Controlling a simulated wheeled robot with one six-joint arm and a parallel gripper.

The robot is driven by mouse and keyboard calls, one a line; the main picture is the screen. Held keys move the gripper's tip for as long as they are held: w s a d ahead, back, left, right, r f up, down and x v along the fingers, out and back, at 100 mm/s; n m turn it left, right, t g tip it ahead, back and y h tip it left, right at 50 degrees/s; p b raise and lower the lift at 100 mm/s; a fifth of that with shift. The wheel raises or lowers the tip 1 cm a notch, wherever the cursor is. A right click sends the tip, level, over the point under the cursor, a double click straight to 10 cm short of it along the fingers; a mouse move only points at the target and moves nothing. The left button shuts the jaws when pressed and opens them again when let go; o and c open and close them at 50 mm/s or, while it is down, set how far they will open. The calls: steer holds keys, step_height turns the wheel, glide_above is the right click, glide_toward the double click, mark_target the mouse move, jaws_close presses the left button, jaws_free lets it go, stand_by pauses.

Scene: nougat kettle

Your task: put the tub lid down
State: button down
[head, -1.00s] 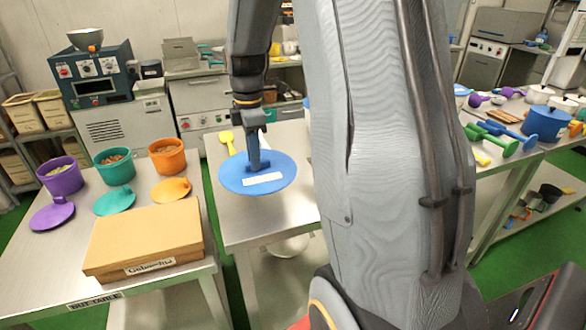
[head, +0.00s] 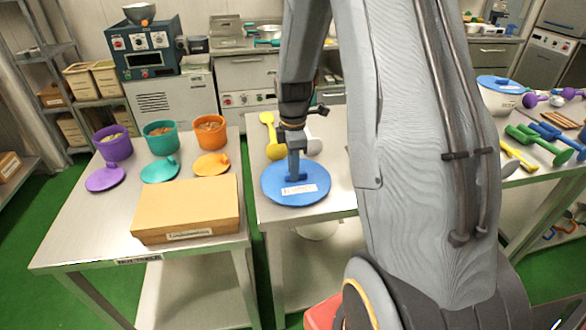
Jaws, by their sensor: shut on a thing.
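The blue tub lid (head: 313,196) is a round disc with a white label and a raised handle in its middle. It is over the near part of the middle steel table (head: 330,211), level and close to the top; I cannot tell whether it touches. My gripper (head: 295,168) points down and is shut on the lid's handle. The fingertips partly hide the handle.
A yellow scoop (head: 273,140) and a pale utensil (head: 314,146) lie behind the lid. The left table holds purple (head: 115,146), teal (head: 161,137) and orange (head: 211,132) tubs, their lids, and a cardboard box (head: 187,209). My arm hides part of the middle table.

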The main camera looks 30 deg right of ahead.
steer(key=shift+f, duration=0.2)
steer(key=c, duration=1.7)
jaws_free()
steer(key=shift+r, duration=0.1)
step_height(320, 180, up, 12)
steer(key=b, duration=0.3)
steer(key=s+a+f+m, duration=0.2)
steer(key=s+a+m, duration=0.2)
steer(key=s+m, duration=0.1)
steer(key=s+a+f+m, duration=0.2)
steer(key=s+a+m, duration=0.2)
steer(key=s+m, duration=0.1)
steer(key=s+a+f+m+t, duration=0.1)
steer(key=s+a+f+m, duration=0.1)
steer(key=s+a+m, duration=0.2)
steer(key=shift+s+a+f+m, duration=0.1)
steer(key=shift+s+f+m, duration=0.1)
steer(key=shift+s, duration=0.3)
steer(key=shift+s+a+f+m, duration=0.1)
steer(key=shift+s+f+m, duration=0.1)
steer(key=shift+s, duration=0.3)
